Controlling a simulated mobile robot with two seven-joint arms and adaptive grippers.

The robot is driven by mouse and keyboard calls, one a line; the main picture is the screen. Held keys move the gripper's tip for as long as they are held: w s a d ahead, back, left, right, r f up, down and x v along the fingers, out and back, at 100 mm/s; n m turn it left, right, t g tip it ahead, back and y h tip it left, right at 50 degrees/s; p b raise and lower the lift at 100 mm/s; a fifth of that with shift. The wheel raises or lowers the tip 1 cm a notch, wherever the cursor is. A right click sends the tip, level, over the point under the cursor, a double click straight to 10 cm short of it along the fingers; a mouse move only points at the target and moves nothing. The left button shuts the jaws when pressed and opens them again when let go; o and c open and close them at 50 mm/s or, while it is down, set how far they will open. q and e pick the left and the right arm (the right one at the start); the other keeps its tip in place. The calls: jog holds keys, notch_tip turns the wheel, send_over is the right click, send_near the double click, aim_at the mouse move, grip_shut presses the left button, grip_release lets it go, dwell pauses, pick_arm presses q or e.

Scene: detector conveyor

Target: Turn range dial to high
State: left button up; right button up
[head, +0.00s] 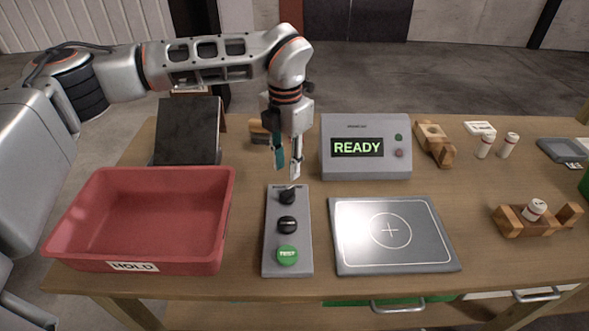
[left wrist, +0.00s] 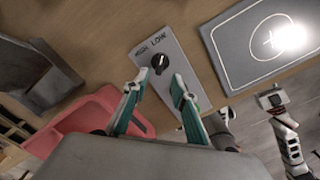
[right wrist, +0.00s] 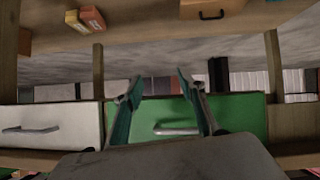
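A grey control panel (head: 273,250) lies on the table with two black dials and a green button (head: 288,255). The far dial (head: 287,197) is the range dial; the left wrist view shows it (left wrist: 159,63) below the labels HIGH and LOW. A light mark shows on its knob; its exact setting is hard to read. My left gripper (head: 288,168) points down above the far end of the panel, its fingers apart and empty. In the left wrist view the fingers (left wrist: 159,88) stand short of the dial. My right gripper (right wrist: 158,88) is open and empty, outside the head view.
A red HOLD bin (head: 140,268) stands left of the panel, and a grey plate with a cross (head: 390,255) lies right. Behind are a READY display box (head: 366,168) and a dark slanted stand (head: 187,130). The middle black dial (head: 287,225) is close to the range dial.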

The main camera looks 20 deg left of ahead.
aim_at(288, 190)
pick_arm(q)
jog(key=shift+w+f, duration=0.1)
jog(key=shift+f, duration=0.15)
notch_tip(288, 190, down, 7)
jog(key=shift+f+p, duration=0.15)
jog(key=shift+p, duration=0.2)
grip_shut()
